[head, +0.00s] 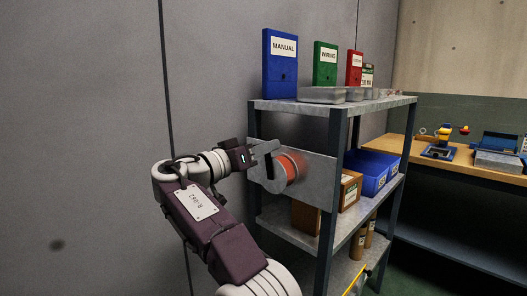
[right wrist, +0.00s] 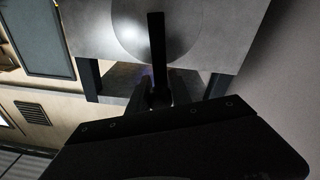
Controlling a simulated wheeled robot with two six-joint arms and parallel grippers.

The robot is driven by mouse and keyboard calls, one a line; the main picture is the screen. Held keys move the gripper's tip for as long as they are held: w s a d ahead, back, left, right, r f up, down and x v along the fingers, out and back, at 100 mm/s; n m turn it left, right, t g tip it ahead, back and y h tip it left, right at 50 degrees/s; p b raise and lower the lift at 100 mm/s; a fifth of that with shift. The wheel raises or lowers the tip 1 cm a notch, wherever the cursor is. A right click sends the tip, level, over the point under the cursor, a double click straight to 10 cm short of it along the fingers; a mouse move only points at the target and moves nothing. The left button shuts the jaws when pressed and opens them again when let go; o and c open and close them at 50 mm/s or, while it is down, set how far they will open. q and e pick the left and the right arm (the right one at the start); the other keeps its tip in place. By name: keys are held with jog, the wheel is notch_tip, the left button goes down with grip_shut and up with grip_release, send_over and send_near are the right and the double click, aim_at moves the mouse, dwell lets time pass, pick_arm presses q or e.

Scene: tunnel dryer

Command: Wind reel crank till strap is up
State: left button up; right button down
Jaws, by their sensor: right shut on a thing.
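The reel (head: 291,168) is an orange-red drum on a grey plate (head: 318,180) fixed to the near end of a metal shelf unit. Its dark crank (head: 268,164) shows at the drum's left side; in the right wrist view the crank arm (right wrist: 156,45) is a black bar in front of a round grey hub (right wrist: 140,30). My right gripper (head: 256,156) reaches in from the left and is shut on the crank's handle end, which its fingers largely hide. Orange strap shows on the drum; its loose end cannot be made out. My left gripper is not in view.
The shelf unit (head: 380,103) carries blue, green and red binders (head: 280,62), metal trays, blue bins (head: 372,172) and brown boxes. A wooden workbench (head: 480,168) stands behind at right. A grey wall (head: 80,130) is close on the left.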

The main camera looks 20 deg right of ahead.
jog(key=shift+f, duration=0.1)
jog(key=c, duration=1.2)
grip_release()
jog(key=p+v, duration=0.1)
jog(key=v, duration=0.8)
jog(key=shift+p, duration=0.3)
